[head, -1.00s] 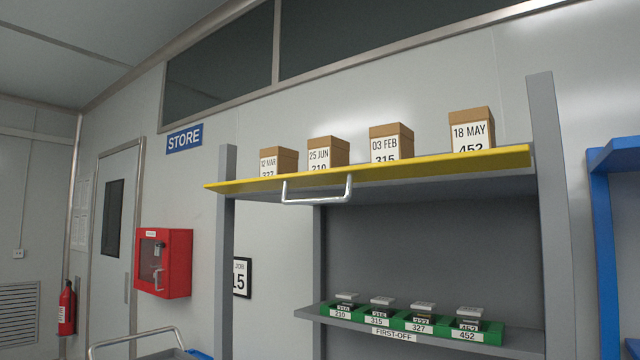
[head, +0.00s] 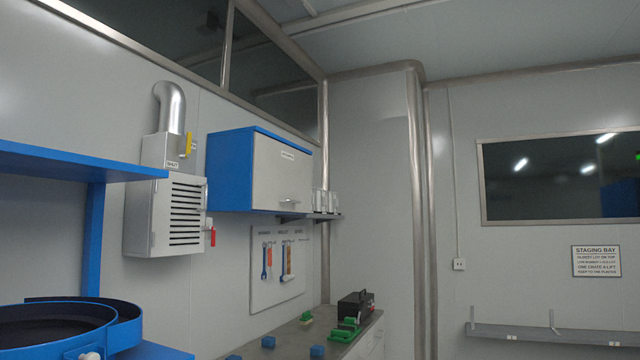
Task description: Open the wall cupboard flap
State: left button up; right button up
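The wall cupboard (head: 231,170) is a blue box on the wall, left of centre in the head view. Its light grey flap (head: 281,172) is on the front, with a small label near the top and a bar handle (head: 290,200) near the lower edge. The flap looks closed. Neither of my grippers is in view.
A grey workbench (head: 340,346) below holds blue and green blocks and a black box (head: 355,305). A tool board (head: 278,268) hangs under the cupboard. A metal vent unit (head: 165,215) is left of it. A blue frame (head: 93,235) and round blue bowl (head: 120,325) stand nearer, at left.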

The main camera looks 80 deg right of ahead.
aim_at(282, 173)
jog(key=z, duration=2.3)
